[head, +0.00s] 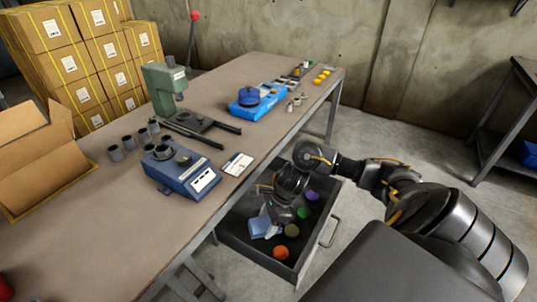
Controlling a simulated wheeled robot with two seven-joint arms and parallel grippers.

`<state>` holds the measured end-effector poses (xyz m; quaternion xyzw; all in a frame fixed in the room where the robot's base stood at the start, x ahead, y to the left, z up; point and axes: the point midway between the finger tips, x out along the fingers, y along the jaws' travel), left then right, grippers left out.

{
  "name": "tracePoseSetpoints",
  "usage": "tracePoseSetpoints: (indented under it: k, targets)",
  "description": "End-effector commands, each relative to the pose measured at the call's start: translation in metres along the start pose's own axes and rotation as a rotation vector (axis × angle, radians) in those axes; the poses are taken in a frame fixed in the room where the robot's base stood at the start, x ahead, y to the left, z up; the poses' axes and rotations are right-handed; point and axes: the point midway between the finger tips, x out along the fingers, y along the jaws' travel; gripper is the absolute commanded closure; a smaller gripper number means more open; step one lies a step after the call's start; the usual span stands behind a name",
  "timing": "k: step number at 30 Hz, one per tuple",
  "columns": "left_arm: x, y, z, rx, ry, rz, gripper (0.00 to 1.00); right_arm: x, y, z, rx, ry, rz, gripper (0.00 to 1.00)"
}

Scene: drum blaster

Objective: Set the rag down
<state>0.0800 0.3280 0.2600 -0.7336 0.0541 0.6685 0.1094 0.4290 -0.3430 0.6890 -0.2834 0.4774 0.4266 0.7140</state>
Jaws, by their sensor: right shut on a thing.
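The light blue rag (257,228) is inside the open drawer (240,243) below the table's right edge. My right gripper (272,222) reaches down into the drawer and is shut on the rag. The arm and wrist hide part of the drawer, and I cannot tell whether the rag rests on the drawer floor. My left gripper is not in view.
Several round coloured things lie in the drawer, among them an orange one (281,252), a green one (303,213) and a purple one (312,196). A blue device (186,173) and a green press (163,88) stand on the table (125,220). An open carton (35,160) stands at left.

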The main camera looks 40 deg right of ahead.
Motion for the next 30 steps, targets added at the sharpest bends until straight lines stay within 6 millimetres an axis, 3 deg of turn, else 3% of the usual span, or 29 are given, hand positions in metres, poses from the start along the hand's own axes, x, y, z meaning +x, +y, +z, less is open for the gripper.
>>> tracePoseSetpoints:
  k: [4,10,18,30]
  targets:
    - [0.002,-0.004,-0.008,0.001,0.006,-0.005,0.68,0.022,0.001,-0.009,0.002,0.000,0.002,0.57]
    - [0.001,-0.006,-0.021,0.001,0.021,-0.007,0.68,0.028,-0.001,-0.011,-0.002,-0.001,-0.002,0.57]
    - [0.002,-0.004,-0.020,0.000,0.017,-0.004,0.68,0.058,0.000,-0.024,0.002,0.000,0.002,0.57]
    - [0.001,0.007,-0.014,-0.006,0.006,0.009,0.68,0.063,0.000,-0.026,-0.002,0.000,-0.001,0.57]
